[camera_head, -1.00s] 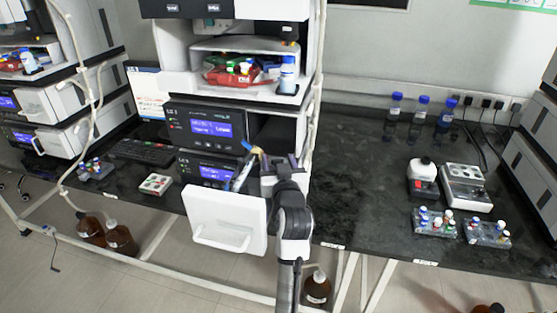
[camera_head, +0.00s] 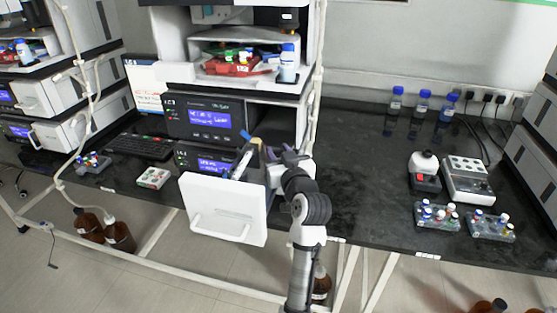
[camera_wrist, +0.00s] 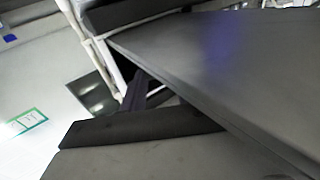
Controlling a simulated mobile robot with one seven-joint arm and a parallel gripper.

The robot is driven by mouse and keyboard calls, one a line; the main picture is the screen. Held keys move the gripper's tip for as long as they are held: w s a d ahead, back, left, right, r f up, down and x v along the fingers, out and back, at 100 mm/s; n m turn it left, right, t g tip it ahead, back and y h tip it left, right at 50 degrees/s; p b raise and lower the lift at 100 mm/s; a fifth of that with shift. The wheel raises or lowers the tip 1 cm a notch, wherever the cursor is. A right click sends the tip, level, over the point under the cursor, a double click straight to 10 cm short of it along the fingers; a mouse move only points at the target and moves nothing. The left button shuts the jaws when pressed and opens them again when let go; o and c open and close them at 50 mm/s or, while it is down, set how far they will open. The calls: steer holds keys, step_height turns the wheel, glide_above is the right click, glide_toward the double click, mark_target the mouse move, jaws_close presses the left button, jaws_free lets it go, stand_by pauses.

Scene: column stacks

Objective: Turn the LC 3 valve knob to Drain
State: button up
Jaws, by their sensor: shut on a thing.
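The upper instrument module (camera_head: 208,119) has a lit blue screen, and its label seems to read LC 3. The module below it (camera_head: 205,163) also has a lit screen, and its white-fronted drawer (camera_head: 226,209) stands pulled out. My gripper (camera_head: 268,153) is at the right side of this drawer, near its rear. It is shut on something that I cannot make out. In the wrist view a dark finger (camera_wrist: 140,128) lies close against a large dark grey panel (camera_wrist: 225,70). The valve knob and its setting are not visible to me.
Thin parts with blue and orange ends (camera_head: 245,150) stick up from the open drawer. A tray with red and green items and a blue-capped bottle (camera_head: 287,64) sit above. Clear black bench (camera_head: 355,150) lies right of my arm, with blue-capped bottles (camera_head: 422,107) behind.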

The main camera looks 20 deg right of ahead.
steer(key=shift+d+f+n+y+b, duration=0.15)
steer(key=shift+n+y+b, duration=0.25)
steer(key=shift+y+b, duration=0.2)
steer(key=shift+d+f+n+y+b, duration=0.1)
steer(key=shift+f+n+y+b, duration=0.05)
steer(key=shift+n+y+b, duration=0.4)
steer(key=shift+r+n+y+b, duration=0.25)
steer(key=shift+n+y+b, duration=0.2)
steer(key=shift+y, duration=0.6)
steer(key=shift+a, duration=0.1)
steer(key=o, duration=1)
steer(key=b+v, duration=0.1)
steer(key=v, duration=0.6)
steer(key=b+v, duration=0.2)
steer(key=v, duration=0.4)
steer(key=shift+s+r+b, duration=0.2)
steer(key=shift+s+b, duration=0.1)
steer(key=shift+s, duration=0.1)
